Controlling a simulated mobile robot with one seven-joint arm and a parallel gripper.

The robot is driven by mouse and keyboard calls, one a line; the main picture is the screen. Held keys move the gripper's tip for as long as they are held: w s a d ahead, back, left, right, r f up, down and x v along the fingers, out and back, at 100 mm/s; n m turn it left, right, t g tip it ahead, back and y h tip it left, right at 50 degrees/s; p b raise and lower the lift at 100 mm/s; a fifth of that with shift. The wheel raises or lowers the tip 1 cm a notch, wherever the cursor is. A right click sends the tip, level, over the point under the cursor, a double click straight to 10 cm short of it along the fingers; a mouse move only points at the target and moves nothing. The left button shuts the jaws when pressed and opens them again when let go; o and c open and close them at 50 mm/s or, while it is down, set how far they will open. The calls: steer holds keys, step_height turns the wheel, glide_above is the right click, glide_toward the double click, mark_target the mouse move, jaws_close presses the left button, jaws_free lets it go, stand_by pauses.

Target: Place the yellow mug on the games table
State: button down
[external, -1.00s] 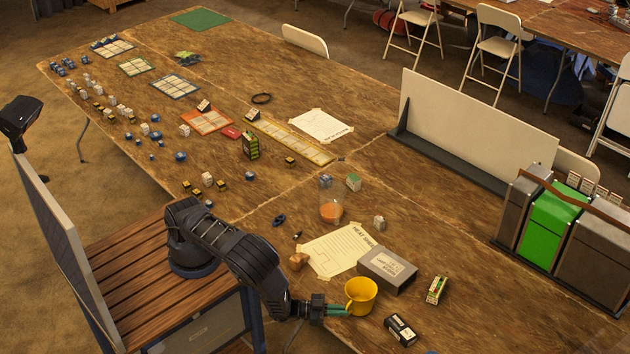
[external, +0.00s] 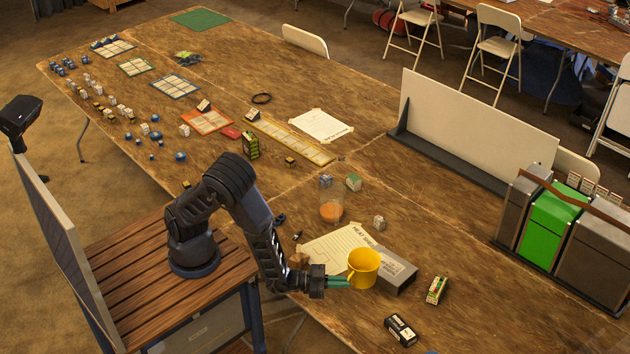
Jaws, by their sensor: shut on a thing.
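The yellow mug (external: 364,268) is upright and held above the near part of the long wooden table (external: 300,212), in front of a grey box. My gripper (external: 340,282) has green fingertips and is shut on the left side of the mug. The exact contact on the mug is partly hidden. The table carries game mats and pieces toward its far left end, including an orange mat (external: 207,122) and a yellow strip mat (external: 298,141).
A white upright panel (external: 480,120) and metal canisters (external: 553,222) stand at right. Bare wood lies right of the glass.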

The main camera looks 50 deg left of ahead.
steer(key=shift+r, duration=1.65)
steer(key=w+a+n+t+y, duration=0.25)
steer(key=w+a, duration=0.45)
steer(key=w, duration=0.4)
steer(key=w+a+n+t+y, duration=0.15)
steer(key=w+a+y, duration=0.35)
steer(key=w, duration=0.6)
steer(key=w+a+n+t+y, duration=0.1)
steer(key=w+a+n+y, duration=0.15)
steer(key=w+a, duration=1.2)
steer(key=a, duration=0.5)
steer(key=w+a+f+h, duration=0.1)
steer(key=w+a, duration=0.4)
steer(key=a, duration=0.5)
steer(key=w+a+h, duration=0.1)
steer(key=w+a, duration=0.5)
steer(key=a, duration=0.5)
steer(key=shift+f, duration=0.3)
steer(key=shift+m, duration=0.25)
